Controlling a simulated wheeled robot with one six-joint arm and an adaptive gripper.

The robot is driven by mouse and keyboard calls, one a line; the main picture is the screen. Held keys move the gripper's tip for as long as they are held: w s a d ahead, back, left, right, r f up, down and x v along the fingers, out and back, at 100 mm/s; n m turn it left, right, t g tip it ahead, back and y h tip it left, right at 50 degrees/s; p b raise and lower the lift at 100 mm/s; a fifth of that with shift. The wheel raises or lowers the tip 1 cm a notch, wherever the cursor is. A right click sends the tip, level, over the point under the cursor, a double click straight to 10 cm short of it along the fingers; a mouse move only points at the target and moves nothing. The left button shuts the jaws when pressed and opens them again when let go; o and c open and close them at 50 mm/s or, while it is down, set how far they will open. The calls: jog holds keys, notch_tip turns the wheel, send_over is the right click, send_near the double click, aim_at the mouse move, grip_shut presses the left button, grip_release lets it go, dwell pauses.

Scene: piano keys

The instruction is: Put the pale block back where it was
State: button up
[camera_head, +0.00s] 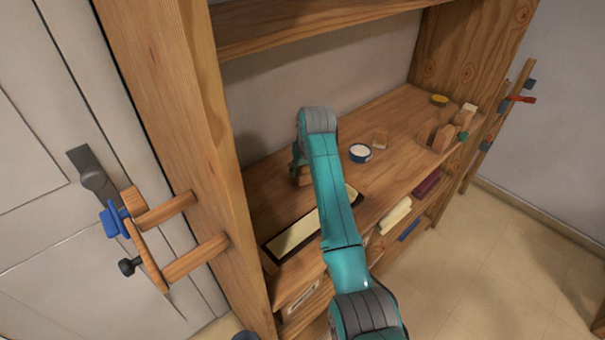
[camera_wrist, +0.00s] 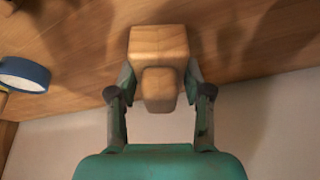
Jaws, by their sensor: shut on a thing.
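My gripper (camera_head: 297,165) is low over the wooden shelf (camera_head: 275,200), at the far end of my teal arm, which partly hides it. In the wrist view my gripper (camera_wrist: 160,88) has a finger on each side of a pale wooden block (camera_wrist: 158,45) and is shut on it. The block looks stepped, with a smaller rounded part towards the camera; I cannot tell if this is one piece or two. In the head view a bit of the block (camera_head: 304,180) shows below the fingers, at or just above the shelf.
A dark-edged tray with a pale middle (camera_head: 297,235) lies at the shelf's front. A blue-rimmed roll (camera_head: 360,153) and a small wooden block (camera_head: 380,138) are to the right. Several blocks stand at the right end (camera_head: 443,138). A post (camera_head: 190,110) bounds the left.

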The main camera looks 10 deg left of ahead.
jog(key=shift+f, duration=1.1)
jog(key=shift+f, duration=0.1)
jog(key=o, duration=1)
jog(key=v, duration=1.2)
jog(key=shift+s, duration=0.1)
